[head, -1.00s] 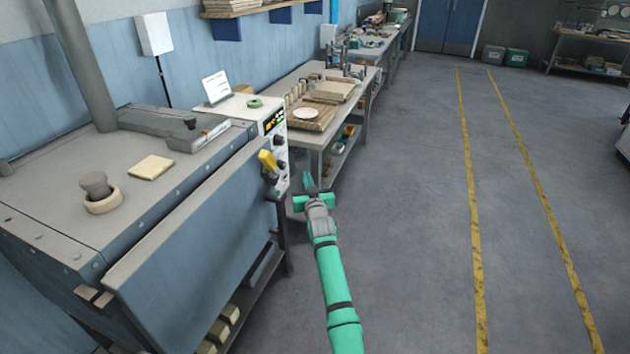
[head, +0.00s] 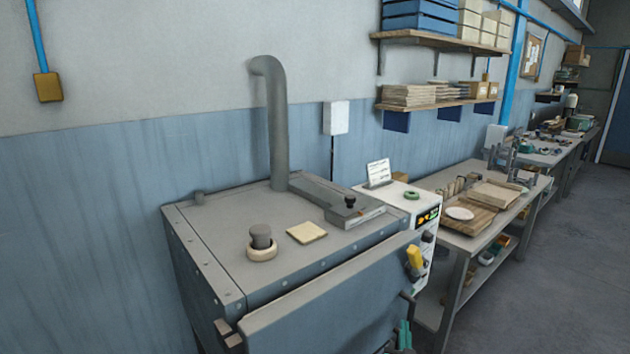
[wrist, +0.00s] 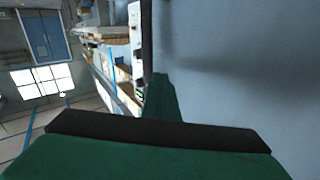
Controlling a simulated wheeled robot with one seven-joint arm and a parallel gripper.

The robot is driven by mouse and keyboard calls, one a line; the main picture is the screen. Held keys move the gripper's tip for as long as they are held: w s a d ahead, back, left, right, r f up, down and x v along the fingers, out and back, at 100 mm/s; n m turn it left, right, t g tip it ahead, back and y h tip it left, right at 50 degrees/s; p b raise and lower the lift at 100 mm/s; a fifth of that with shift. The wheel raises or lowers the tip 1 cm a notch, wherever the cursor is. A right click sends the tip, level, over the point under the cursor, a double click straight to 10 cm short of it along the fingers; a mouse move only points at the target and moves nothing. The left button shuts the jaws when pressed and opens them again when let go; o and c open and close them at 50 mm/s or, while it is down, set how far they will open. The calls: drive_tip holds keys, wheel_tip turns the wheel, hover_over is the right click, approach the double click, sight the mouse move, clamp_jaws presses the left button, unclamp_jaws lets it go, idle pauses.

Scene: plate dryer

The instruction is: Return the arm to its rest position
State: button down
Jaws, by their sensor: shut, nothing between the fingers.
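The rest of my arm is out of that view. In the wrist view the shut green fingers (wrist: 162,98) hold nothing. The plate dryer (head: 225,232) is a grey-blue box with a wide front panel (head: 330,305). The panel's lower part is cut off in the head view. A blue-grey surface fills the right of the wrist view, close to the fingers.
On the dryer top are a round knob (head: 261,238), a tan square plate (head: 306,232) and a pipe (head: 277,125). A white control box (head: 392,190) and a workbench (head: 462,238) stand to the right. Open floor (head: 560,285) lies at far right.

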drive_tip(key=s+a+f+y, duration=0.1)
drive_tip(key=s+a+f, duration=0.3)
drive_tip(key=s+a, duration=0.3)
drive_tip(key=s+a+f, duration=0.5)
drive_tip(key=a, duration=0.4)
drive_tip(key=s+a+f, duration=0.2)
drive_tip(key=s+a, duration=0.2)
drive_tip(key=s, duration=0.4)
drive_tip(key=s+a+f, duration=0.1)
drive_tip(key=s+a, duration=0.4)
drive_tip(key=s, duration=0.2)
drive_tip(key=s+a+r+n+g+y, duration=0.1)
drive_tip(key=s+a, duration=0.1)
drive_tip(key=s, duration=0.8)
drive_tip(key=s+a+r+y, duration=0.1)
drive_tip(key=s+a+r, duration=0.1)
drive_tip(key=s, duration=0.7)
drive_tip(key=s+d+r+n+g+y, duration=0.1)
drive_tip(key=s+r+n, duration=0.2)
drive_tip(key=s+r, duration=0.6)
drive_tip(key=v, duration=0.4)
drive_tip(key=shift+s+f, duration=0.25)
drive_tip(key=shift+s, duration=0.1)
drive_tip(key=shift+d, duration=0.1)
